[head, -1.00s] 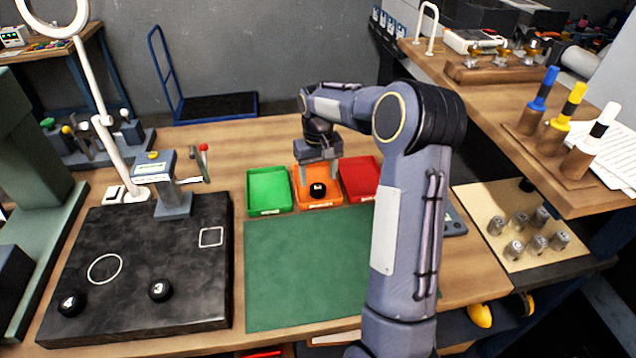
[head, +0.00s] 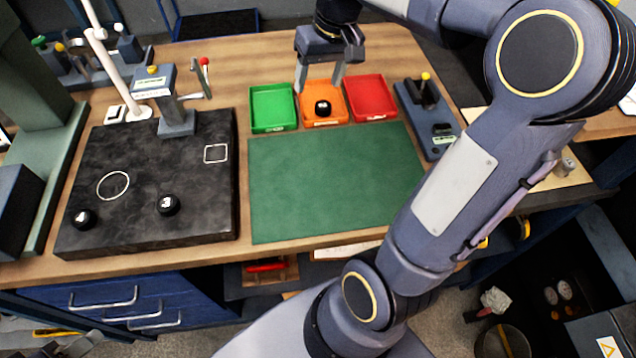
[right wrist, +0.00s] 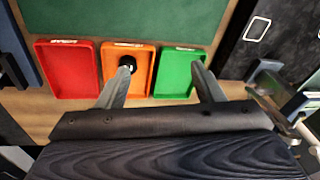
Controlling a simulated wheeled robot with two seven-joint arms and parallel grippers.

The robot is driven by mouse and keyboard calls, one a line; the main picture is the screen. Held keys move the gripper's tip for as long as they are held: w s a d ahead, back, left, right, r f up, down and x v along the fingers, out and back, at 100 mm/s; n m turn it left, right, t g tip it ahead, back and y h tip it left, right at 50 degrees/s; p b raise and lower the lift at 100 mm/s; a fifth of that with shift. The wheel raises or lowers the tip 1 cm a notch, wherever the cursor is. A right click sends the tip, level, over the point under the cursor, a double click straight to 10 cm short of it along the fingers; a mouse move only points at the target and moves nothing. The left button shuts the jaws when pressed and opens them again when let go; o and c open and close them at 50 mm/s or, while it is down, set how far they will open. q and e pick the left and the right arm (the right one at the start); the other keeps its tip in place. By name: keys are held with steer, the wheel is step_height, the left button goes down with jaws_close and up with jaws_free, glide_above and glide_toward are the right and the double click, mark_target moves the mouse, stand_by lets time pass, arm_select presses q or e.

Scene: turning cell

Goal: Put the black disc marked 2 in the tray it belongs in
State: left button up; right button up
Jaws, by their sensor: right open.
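A black disc (head: 323,108) with a white mark lies in the orange tray (head: 335,122); its number is too small to read surely. Two more black discs sit on the dark plate, one at its front left (head: 83,219) and one at its front middle (head: 168,205); their marks are also hard to read. My right gripper (head: 319,88) is open and empty behind and above the orange tray. In the right wrist view the gripper (right wrist: 161,68) has its fingers apart, and the disc (right wrist: 128,62) shows beside one fingertip. My left gripper is out of view.
A green tray (head: 274,128) and a red tray (head: 372,117) flank the orange one; both look empty. A green mat (head: 335,185) lies clear in front. The dark plate (head: 140,160) carries a lever fixture (head: 176,112). A control box (head: 428,130) stands right of the red tray.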

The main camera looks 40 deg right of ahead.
steer(key=s+a+f+t+y, duration=0.1)
steer(key=s+a+f, duration=0.2)
steer(key=s+a, duration=0.4)
steer(key=s+a+f+n+t+y, duration=0.1)
steer(key=s+a+f+t, duration=0.1)
steer(key=s+a, duration=0.5)
steer(key=s+f, duration=0.1)
steer(key=s, duration=0.2)
steer(key=shift+s+a+t+y, duration=0.15)
steer(key=shift+s+t+y, duration=0.15)
steer(key=shift+s, duration=0.05)
